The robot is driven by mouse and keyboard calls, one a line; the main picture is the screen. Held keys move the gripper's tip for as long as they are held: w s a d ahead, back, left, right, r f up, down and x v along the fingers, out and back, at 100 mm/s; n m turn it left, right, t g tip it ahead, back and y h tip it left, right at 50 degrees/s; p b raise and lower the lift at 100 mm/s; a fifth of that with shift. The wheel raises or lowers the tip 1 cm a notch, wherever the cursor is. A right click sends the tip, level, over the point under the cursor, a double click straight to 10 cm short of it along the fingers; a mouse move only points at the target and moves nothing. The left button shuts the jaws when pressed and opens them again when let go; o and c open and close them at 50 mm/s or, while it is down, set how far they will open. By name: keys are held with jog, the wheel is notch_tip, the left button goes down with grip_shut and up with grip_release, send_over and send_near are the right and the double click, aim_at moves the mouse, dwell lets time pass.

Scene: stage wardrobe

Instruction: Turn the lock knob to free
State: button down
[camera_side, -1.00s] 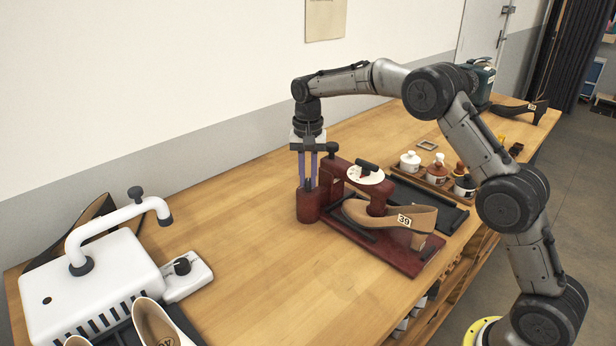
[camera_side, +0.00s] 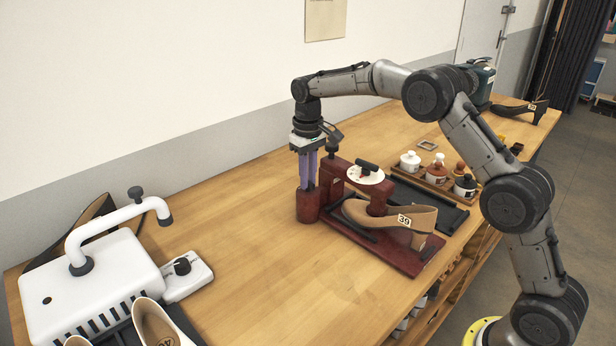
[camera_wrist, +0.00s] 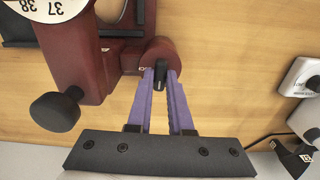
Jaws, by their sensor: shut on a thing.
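The lock knob (camera_wrist: 160,74) is a small black bar on top of a round dark red post (camera_wrist: 162,50) in the wrist view. My gripper (camera_wrist: 160,78) has its two purple fingers closed on either side of it. In the side view my gripper (camera_side: 308,178) points straight down onto the post (camera_side: 308,205) at the left end of the dark red shoe stretcher (camera_side: 410,262); its fingers hide the knob there. Small lettering beside the knob is partly covered and hard to read.
A round black knob (camera_wrist: 55,111) stands close to my fingers. A white dial (camera_side: 366,174) with a black handle sits above a tan shoe (camera_side: 410,215) marked 39. A white machine (camera_side: 90,285) is at left; small bottles (camera_side: 437,168) stand behind. Bare tabletop lies left of the stretcher.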

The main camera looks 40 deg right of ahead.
jog(key=shift+r+n, duration=0.1)
jog(key=shift+n, duration=0.2)
dwell(0.4)
jog(key=c, duration=0.8)
grip_release()
notch_tip(320, 180, up, 14)
jog(key=shift+f, duration=0.1)
